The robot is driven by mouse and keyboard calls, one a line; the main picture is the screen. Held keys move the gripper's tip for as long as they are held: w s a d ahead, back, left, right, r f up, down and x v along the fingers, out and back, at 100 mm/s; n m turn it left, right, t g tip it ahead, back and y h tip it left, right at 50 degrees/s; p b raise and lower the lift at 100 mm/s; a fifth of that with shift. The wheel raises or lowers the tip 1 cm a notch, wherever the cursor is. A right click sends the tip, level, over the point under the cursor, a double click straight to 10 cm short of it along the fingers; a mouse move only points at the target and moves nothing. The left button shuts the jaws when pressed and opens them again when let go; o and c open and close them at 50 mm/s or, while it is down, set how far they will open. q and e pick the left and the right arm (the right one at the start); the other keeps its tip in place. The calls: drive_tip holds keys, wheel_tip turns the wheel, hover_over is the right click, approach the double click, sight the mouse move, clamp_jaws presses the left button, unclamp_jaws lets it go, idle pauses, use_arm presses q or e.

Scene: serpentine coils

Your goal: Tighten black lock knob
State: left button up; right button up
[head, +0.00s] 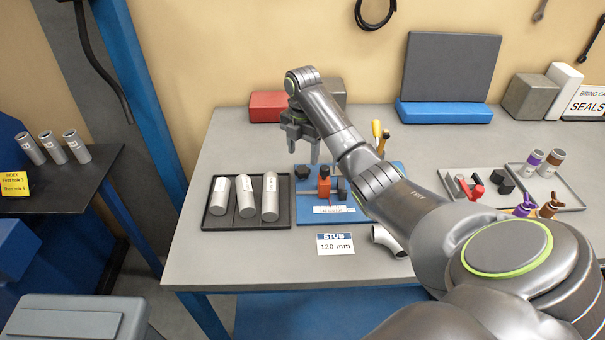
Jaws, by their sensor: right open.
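A blue fixture (382,172) lies on the grey workbench, with a grey rail and a white scale label along its front. An orange block (324,187) sits at its middle with a small dark knob on top. A black part (302,172) stands at the fixture's left end, and another black part (342,186) is right of the orange block. I cannot tell which of these is the lock knob. My right gripper (303,154) is open and empty, pointing down above the fixture's left end, apparently not touching it. My left gripper is out of view.
A black tray (207,222) with three grey tubes is left of the fixture. A stub card (335,244) and a metal tube (386,240) lie in front. A grey tray (572,202) with red and black parts is right. Screwdrivers (377,130) stand behind.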

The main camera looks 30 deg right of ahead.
sight(303, 169)
wheel_tip(303, 169, down, 4)
drive_tip(key=shift+f+p, duration=0.2)
drive_tip(key=shift+p, duration=0.55)
drive_tip(key=shift+f, duration=0.7)
drive_tip(key=c, duration=1)
drive_tip(key=m+p, duration=0.2)
drive_tip(key=p, duration=0.1)
drive_tip(key=shift+r, duration=0.3)
drive_tip(key=shift+m+p, duration=0.95)
drive_tip(key=shift+m, duration=0.05)
drive_tip(key=shift+w+f+m+p, duration=0.1)
drive_tip(key=shift+f+m+p, duration=0.05)
drive_tip(key=shift+m+p, duration=0.55)
drive_tip(key=shift+d+m, duration=0.1)
drive_tip(key=shift+m, duration=0.2)
drive_tip(key=o, duration=1)
